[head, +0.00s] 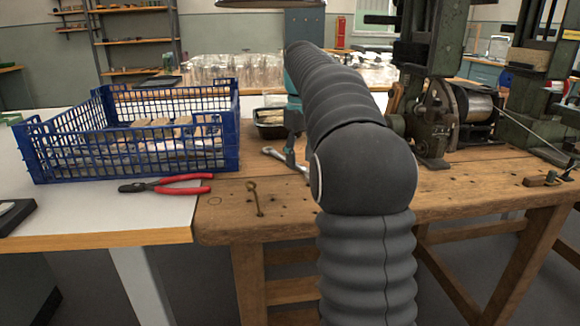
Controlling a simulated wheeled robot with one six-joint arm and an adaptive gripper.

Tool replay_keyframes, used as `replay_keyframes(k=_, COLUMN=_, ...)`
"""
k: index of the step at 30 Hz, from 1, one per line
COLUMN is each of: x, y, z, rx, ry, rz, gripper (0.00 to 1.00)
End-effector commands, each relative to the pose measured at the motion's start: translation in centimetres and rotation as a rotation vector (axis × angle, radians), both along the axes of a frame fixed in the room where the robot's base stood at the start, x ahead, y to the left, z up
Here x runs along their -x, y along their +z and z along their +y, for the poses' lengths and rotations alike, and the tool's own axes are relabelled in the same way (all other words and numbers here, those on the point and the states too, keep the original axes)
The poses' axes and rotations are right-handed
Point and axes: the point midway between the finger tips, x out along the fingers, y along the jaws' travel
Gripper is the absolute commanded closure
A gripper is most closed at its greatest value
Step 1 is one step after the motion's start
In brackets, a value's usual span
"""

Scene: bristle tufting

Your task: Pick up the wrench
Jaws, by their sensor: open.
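The wrench (271,152) is a silver metal tool lying on the wooden workbench (226,208). Its left end shows, and its right part runs behind my arm. The gripper is open. I cannot tell whether the fingers touch the wrench. My arm hides part of the bench to the right.
A blue crate (42,166) with pale blocks stands on the white table at left. Red-handled pliers (185,184) lie before it. A small brass-coloured rod (257,200) lies on the bench. A black tray (270,130) sits behind the gripper. A green machine (435,125) stands at right.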

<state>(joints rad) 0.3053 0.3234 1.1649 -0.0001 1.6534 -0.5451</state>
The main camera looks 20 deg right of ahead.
Motion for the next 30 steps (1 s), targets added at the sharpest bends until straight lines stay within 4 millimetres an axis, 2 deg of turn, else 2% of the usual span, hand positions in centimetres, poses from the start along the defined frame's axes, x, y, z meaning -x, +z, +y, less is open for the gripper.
replay_keyframes(k=3, x=0.02, y=-1.0, z=0.09, rx=0.0, ry=0.001, rz=0.001, gripper=0.5)
replay_keyframes(k=11, x=-0.03, y=-1.09, z=0.15, rx=0.0, ry=0.003, rz=-0.001, gripper=0.5)
replay_keyframes(k=17, x=-0.02, y=-1.08, z=0.15, rx=0.0, ry=0.003, rz=0.0, gripper=1.0)
replay_keyframes(k=30, x=-0.04, y=-0.86, z=0.14, rx=0.001, ry=0.002, rz=-0.001, gripper=1.0)
